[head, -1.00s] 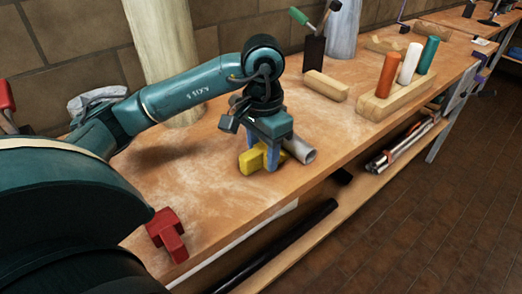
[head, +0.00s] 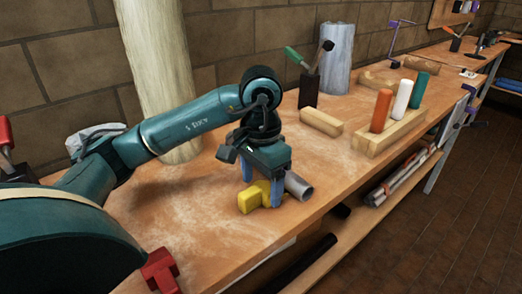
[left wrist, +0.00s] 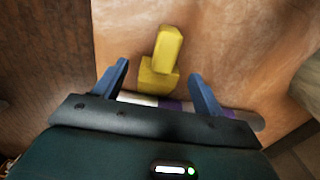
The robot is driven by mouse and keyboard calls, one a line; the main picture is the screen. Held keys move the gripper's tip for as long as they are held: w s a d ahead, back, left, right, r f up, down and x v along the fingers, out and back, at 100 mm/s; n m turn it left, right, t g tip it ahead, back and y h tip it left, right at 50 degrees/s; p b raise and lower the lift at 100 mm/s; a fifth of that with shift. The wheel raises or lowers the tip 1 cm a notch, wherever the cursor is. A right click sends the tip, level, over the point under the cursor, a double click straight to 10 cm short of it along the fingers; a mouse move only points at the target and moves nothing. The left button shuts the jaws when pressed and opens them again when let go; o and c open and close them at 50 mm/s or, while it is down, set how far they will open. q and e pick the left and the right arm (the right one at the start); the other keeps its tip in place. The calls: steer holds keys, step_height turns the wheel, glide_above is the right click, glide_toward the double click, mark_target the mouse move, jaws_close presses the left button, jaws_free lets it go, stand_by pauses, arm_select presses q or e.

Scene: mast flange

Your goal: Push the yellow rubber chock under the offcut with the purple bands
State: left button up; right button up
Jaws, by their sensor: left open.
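The yellow rubber chock (head: 254,198) lies on the wooden bench below my left gripper (head: 262,192). In the left wrist view the chock (left wrist: 168,48) shows as a block with a narrower bar, between and beyond the fingers. My left gripper's blue fingers (left wrist: 160,70) are apart with nothing gripped. The offcut is a grey tube (head: 298,185) lying just right of the chock. In the left wrist view its white and purple bands (left wrist: 170,105) show between the fingers, the rest partly hidden by my gripper. I cannot tell whether chock and offcut touch. My right gripper is out of view.
A red clamp (head: 160,270) sits at the bench's front edge. A wooden block (head: 321,122) and a holder (head: 395,135) with orange, white and green pegs stand farther right. A pale post (head: 155,80) rises behind my left arm. The bench around the chock is mostly clear.

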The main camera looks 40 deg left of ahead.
arm_select(q)
step_height(320, 180, up, 11)
steer(key=p, duration=0.3)
steer(key=shift+r, duration=0.2)
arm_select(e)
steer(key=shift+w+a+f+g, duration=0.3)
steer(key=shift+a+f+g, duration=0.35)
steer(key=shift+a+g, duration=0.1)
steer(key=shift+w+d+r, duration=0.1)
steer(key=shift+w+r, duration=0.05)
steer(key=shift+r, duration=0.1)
